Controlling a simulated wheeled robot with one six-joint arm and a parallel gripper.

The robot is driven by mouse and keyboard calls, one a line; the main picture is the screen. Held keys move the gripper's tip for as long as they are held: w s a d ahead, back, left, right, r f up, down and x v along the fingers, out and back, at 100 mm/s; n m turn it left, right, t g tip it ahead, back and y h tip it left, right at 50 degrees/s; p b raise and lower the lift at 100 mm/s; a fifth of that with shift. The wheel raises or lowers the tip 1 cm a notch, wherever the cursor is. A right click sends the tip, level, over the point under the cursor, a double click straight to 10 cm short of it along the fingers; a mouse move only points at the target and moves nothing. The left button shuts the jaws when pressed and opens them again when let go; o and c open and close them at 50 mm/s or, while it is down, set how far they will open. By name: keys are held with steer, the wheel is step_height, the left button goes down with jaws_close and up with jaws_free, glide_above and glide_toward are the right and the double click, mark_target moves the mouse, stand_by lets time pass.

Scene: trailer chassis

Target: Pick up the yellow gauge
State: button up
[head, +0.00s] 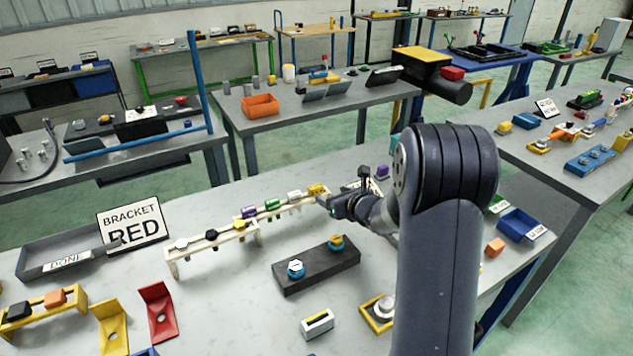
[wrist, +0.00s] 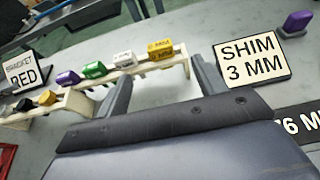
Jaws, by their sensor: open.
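The yellow gauge (head: 317,190) is a small block with dark printing, sitting at the right end of a cream rack (head: 283,208). It also shows in the wrist view (wrist: 160,50), beside a white gauge (wrist: 124,59), a green gauge (wrist: 93,69) and a purple gauge (wrist: 68,78). My gripper (head: 328,203) is at the right end of the rack, close to the yellow gauge. In the wrist view my gripper (wrist: 162,72) has its fingers spread apart, with nothing held; the yellow gauge appears beyond the gap between them.
A "SHIM 3 MM" sign (wrist: 251,61) stands right of the fingers, with a purple block (wrist: 297,24) behind. A lower cream rack (head: 214,250) and a dark block with knobs (head: 316,267) are nearby. A "BRACKET RED" sign (head: 133,223) and grey tray (head: 66,246) stand left.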

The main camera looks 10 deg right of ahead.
mark_target(317, 188)
steer(key=shift+p+x, duration=1.2)
steer(key=shift+x, duration=1.75)
steer(key=shift+p+x, duration=1.05)
steer(key=shift+x, duration=1.1)
steer(key=shift+s+f, duration=0.1)
steer(key=shift+c, duration=0.5)
steer(key=c, duration=1)
steer(key=shift+o, duration=0.2)
